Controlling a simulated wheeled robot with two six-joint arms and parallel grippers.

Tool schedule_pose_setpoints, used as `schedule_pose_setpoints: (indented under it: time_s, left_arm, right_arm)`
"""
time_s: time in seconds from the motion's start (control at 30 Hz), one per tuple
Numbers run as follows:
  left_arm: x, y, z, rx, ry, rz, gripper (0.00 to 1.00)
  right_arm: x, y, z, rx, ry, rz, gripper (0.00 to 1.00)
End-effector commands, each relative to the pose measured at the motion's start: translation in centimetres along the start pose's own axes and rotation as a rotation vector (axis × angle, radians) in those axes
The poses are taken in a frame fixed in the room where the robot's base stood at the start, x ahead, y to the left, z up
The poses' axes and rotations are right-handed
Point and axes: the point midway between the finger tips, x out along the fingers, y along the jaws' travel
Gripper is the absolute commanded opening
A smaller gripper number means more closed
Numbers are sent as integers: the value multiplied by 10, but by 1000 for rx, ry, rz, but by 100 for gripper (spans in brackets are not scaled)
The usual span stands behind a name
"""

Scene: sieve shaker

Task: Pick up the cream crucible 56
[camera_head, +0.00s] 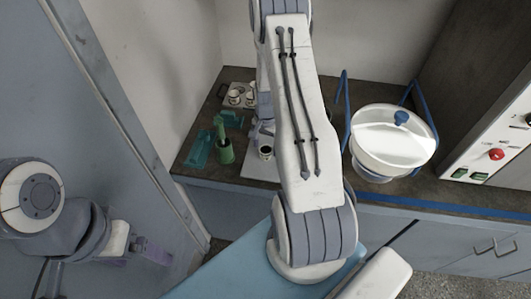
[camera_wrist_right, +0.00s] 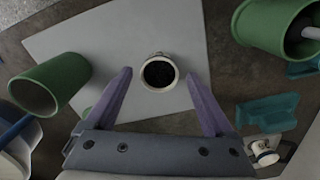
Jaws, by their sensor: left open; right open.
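A small cream crucible (camera_wrist_right: 159,58) with dark contents stands upright on a pale grey board (camera_wrist_right: 115,38) in the right wrist view. In the head view it appears to be the small cup (camera_head: 265,152) beside my right arm. No number can be read on it. My right gripper (camera_wrist_right: 157,84) is open, its purple fingers spread on either side of the crucible in the picture; I see no contact. In the head view my right arm hides most of that gripper. My left gripper (camera_head: 150,254) is open and empty, low at the left, away from the bench.
Green cups (camera_wrist_right: 60,80) (camera_wrist_right: 270,22) stand either side of the board. On the bench (camera_head: 190,160), a white lidded bowl (camera_head: 385,155) with blue rods and a control panel (camera_head: 495,150) stand right.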

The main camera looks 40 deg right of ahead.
Motion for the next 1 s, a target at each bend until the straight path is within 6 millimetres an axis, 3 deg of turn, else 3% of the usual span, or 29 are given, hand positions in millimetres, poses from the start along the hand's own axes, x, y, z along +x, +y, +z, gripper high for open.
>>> schedule_pose_setpoints:
  time_s: [0.03,0.2,0.47,0.5,0.7,0.73,1.0]
  left_arm:
    - [-8,1,0,0,0,0,89]
    - [-11,1,-1,-1,0,0,89]
    - [-10,1,0,-1,0,0,89]
    - [-10,1,0,-1,0,0,89]
    - [-10,1,0,-1,0,0,89]
    - [-10,1,0,-1,0,0,89]
    - [-10,1,0,-1,0,0,89]
  right_arm:
    - [5,2,3,0,-5,4,87]
    - [26,1,2,0,-1,0,87]
    - [30,1,1,0,0,0,87]
    - [30,1,1,0,0,0,83]
    - [30,1,1,0,0,0,7]
    - [30,1,1,0,0,0,0]
    - [29,1,1,0,1,-1,0]
